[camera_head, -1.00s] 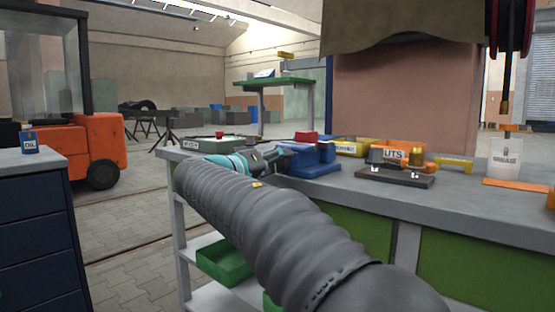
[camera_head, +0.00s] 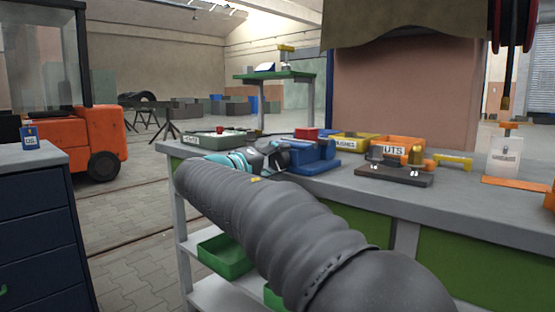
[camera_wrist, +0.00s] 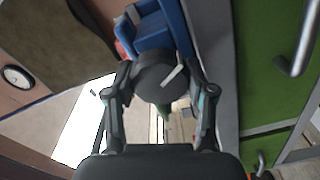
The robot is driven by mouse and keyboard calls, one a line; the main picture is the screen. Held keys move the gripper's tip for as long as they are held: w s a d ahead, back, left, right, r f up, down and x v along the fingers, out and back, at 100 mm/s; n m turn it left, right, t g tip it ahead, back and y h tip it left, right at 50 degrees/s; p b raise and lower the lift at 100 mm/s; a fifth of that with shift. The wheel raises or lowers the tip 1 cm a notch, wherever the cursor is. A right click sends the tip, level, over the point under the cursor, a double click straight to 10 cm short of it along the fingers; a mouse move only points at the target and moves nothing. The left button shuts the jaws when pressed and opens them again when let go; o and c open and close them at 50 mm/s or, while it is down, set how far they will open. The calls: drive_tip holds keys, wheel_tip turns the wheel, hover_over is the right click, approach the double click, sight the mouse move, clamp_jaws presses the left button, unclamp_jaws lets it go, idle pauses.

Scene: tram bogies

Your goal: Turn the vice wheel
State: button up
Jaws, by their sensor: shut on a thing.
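The vice is blue (camera_head: 314,157) and stands on the bench near its left end. In the wrist view, the vice body (camera_wrist: 158,30) is at the top. Its round dark wheel (camera_wrist: 158,80), with a light grey bar on its face, sits between the two fingers. My gripper (camera_wrist: 160,72) is shut on the wheel, one finger on each side of the rim. In the head view, my gripper (camera_head: 268,157) reaches the vice's left side, and my arm hides part of the bench edge. The wheel is hard to make out there.
The grey bench top (camera_head: 460,195) holds a dark fixture plate (camera_head: 394,176), an orange nuts bin (camera_head: 398,146), a yellow bin (camera_head: 350,143) and a grey-green tray (camera_head: 212,139). A blue drawer cabinet (camera_head: 38,220) and an orange forklift (camera_head: 97,140) stand left. Floor between is clear.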

drive_tip(key=o, duration=1.2)
drive_tip(key=shift+c, duration=0.2)
drive_tip(key=v, duration=1.2)
